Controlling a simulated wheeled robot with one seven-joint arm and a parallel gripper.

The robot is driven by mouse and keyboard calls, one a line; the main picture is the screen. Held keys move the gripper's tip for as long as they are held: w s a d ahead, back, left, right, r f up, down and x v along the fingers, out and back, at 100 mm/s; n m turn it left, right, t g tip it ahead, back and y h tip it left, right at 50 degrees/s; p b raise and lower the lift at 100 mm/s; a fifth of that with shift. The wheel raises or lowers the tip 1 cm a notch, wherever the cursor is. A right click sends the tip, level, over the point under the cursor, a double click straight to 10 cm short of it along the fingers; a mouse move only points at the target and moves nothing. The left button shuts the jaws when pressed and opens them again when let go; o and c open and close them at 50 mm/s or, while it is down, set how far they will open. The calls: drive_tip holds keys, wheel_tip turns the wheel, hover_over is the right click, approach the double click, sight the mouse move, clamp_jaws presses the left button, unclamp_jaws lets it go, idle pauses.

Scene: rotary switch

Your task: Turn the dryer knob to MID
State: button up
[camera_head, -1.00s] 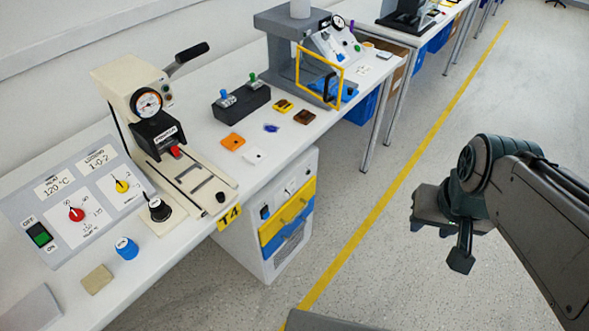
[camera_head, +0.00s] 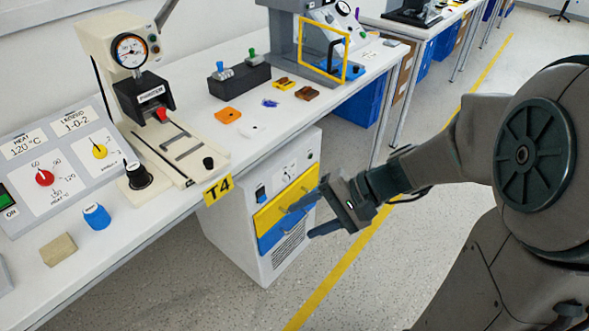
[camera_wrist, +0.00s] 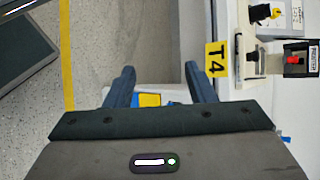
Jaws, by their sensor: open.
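A white cabinet (camera_head: 238,222) stands under the bench, with a yellow drawer (camera_head: 272,214) and a blue drawer below it. On its upper front panel is a small dark round knob (camera_head: 288,172), apparently the dryer knob; its marks are too small to read. My gripper (camera_head: 310,216) is open and empty, in front of and to the right of the cabinet, lower than the knob. Its fingers look apart from the cabinet. In the wrist view the two fingers (camera_wrist: 159,70) are spread, with part of the yellow drawer (camera_wrist: 149,100) between them; the knob does not show there.
The bench (camera_head: 185,212) with the T4 label (camera_head: 217,189) overhangs the cabinet's left side. On it are a control box with a red knob (camera_head: 45,178) and a yellow knob, and a press (camera_head: 125,50).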

drive_tip(key=w+a+f+m+t+y+b, duration=0.1)
drive_tip(key=w+f+m+t+y+b, duration=0.15)
drive_tip(key=w+f+b, duration=0.35)
drive_tip(key=m+t+b, duration=0.9)
drive_tip(key=t, duration=0.2)
approach(289, 180)
drive_tip(key=shift+n+g, duration=0.25)
drive_tip(key=b+x, duration=0.3)
drive_tip(key=x, duration=0.5)
drive_tip(key=shift+w, duration=0.35)
drive_tip(key=shift+c, duration=0.3)
drive_tip(key=c, duration=0.9)
